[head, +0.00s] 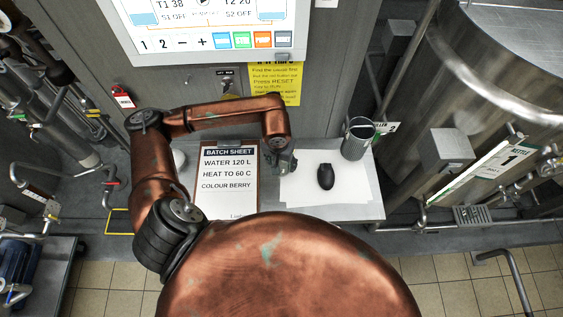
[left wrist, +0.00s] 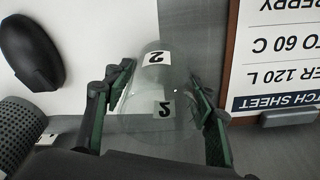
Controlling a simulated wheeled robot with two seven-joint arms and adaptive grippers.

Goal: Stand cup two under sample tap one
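Cup two (left wrist: 178,88) is a clear cup with white number 2 labels, seen in the left wrist view between the two fingers of my left gripper (left wrist: 160,100). The fingers lie along both its sides with no clear gap, so the gripper looks shut on it. In the head view my left gripper (head: 284,162) is low over the table, just right of the clipboard; the clear cup is hard to make out there. My right gripper is out of view.
The table (head: 372,205) holds a batch sheet clipboard (head: 230,180), white paper (head: 345,188), a black mouse (head: 326,176) and a grey perforated container (head: 357,138). A control panel (head: 215,30) is above. Pipes line the left; a rail (head: 515,275) is lower right.

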